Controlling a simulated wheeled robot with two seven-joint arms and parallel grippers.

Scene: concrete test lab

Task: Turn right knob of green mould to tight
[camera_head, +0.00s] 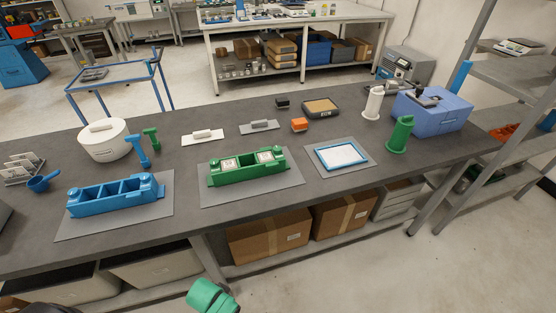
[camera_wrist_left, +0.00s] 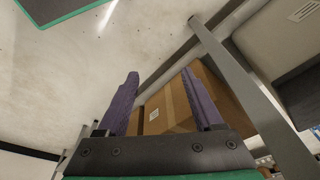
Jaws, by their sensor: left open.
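The green mould (camera_head: 246,175) lies on a grey mat (camera_head: 290,181) near the front middle of the bench in the head view. Its two compartments hold pale square blocks. The right knob (camera_head: 277,150) is at its right end, small, and its setting cannot be read. My left gripper (camera_wrist_left: 160,75) shows only in the left wrist view, with two purple fingers apart and nothing between them. It is away from the mould, with floor and cardboard boxes beyond it. A teal part of my arm shows at the bottom of the head view. My right gripper is not in view.
A blue mould (camera_head: 115,197) sits on a mat to the left, and a blue-framed tray (camera_head: 341,156) to the right. Green (camera_head: 399,135) and white (camera_head: 374,102) cylinders stand farther right. Bare bench separates the mats.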

